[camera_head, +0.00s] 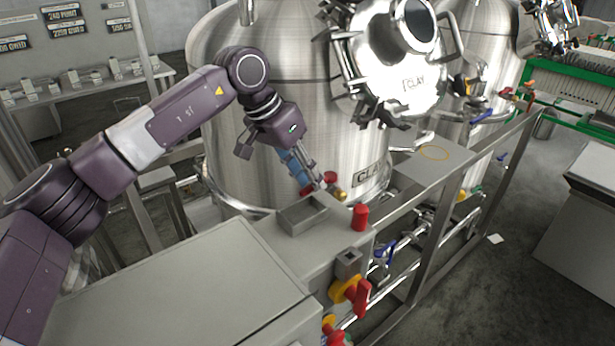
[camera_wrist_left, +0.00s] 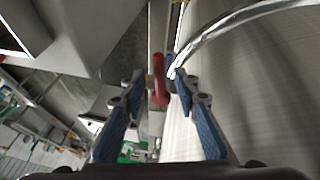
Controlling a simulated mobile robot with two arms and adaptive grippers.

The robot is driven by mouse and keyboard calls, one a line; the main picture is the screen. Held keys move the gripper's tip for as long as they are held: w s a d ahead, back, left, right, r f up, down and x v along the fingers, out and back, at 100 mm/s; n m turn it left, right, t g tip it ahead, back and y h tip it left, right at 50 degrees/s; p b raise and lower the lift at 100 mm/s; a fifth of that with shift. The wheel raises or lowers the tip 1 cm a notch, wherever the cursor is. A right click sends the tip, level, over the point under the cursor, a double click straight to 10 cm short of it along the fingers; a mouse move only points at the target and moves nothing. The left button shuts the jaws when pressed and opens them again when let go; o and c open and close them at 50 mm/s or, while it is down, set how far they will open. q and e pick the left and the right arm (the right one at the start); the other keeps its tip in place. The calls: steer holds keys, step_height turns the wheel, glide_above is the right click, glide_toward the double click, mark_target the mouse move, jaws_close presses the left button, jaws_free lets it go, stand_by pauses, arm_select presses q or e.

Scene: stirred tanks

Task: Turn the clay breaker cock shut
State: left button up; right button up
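In the left wrist view the gripper (camera_wrist_left: 161,84) is open, and a red handle (camera_wrist_left: 159,78) shows between the fingertips. I cannot tell whether they touch it. My right gripper is not in view.
A grey shallow tray (camera_head: 302,217) and a red cylinder (camera_head: 360,217) are just in front. A red-and-yellow switch (camera_head: 352,292) sits on the front face below. A curved metal tube (camera_wrist_left: 225,25) passes close to the right finger. Pipes with blue handles (camera_head: 385,250) run to the right.

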arm_select(q)
steer(key=v, duration=0.7)
steer(key=shift+r, duration=0.2)
steer(key=shift+a, duration=0.15)
steer(key=shift+c, duration=0.6)
